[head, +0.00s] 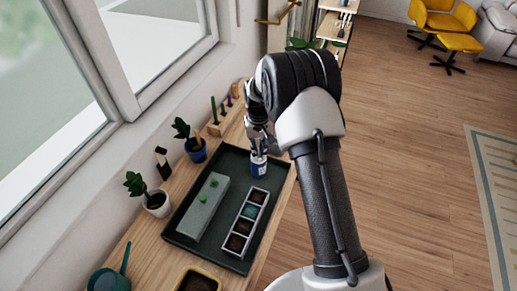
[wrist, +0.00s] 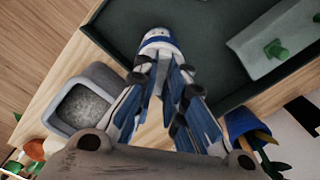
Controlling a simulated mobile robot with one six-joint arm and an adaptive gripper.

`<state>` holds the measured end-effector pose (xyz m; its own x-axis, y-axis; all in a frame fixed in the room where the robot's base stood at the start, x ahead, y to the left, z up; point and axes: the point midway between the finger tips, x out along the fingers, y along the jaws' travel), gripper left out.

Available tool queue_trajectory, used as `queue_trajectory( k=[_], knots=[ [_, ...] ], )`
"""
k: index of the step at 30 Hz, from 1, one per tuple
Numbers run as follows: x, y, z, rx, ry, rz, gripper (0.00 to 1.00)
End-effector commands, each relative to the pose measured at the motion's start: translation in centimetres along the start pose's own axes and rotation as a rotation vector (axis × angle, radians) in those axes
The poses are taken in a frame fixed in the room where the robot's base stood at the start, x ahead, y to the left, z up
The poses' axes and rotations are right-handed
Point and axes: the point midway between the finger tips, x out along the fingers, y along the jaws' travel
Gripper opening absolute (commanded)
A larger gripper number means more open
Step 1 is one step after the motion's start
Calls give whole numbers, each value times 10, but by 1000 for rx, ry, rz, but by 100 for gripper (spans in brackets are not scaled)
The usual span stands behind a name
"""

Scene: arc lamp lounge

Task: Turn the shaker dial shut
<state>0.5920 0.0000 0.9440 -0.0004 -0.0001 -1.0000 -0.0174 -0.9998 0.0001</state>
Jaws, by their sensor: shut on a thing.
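The shaker (head: 258,167), a small blue and white cylinder, stands in the far end of the dark green tray (head: 172,236). In the wrist view the shaker (wrist: 156,41) is at the top centre, near the tray's edge (wrist: 109,45). My gripper (head: 259,149) is above the shaker, with its fingertips (wrist: 160,65) shut on the shaker's top end. The fingers cover the dial, so I cannot tell its setting.
The tray also holds a pale green block (head: 203,212) with small plants and a seedling strip (head: 239,243) of several cells. Potted plants, including a blue pot (head: 197,153), stand between tray and window. A grey container (wrist: 86,103) sits just outside the tray.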

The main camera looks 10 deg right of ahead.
Motion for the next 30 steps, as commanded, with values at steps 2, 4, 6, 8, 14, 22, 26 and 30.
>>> queue_trajectory(
  k=[2, 4, 6, 8, 14, 22, 26, 30],
  knots=[
    [0, 0, 0, 33, 0, 0, 0],
    [0, 0, 0, 56, 0, 0, 0],
    [0, 0, 0, 72, 0, 0, 0],
    [0, 0, 0, 81, 1, 0, 0],
    [0, 0, 0, 82, 1, 0, 0],
    [0, 0, 0, 81, 1, 0, 0],
    [0, 0, 0, 81, 1, 0, 0],
    [0, 0, 0, 80, 1, 0, 0]
  ],
)
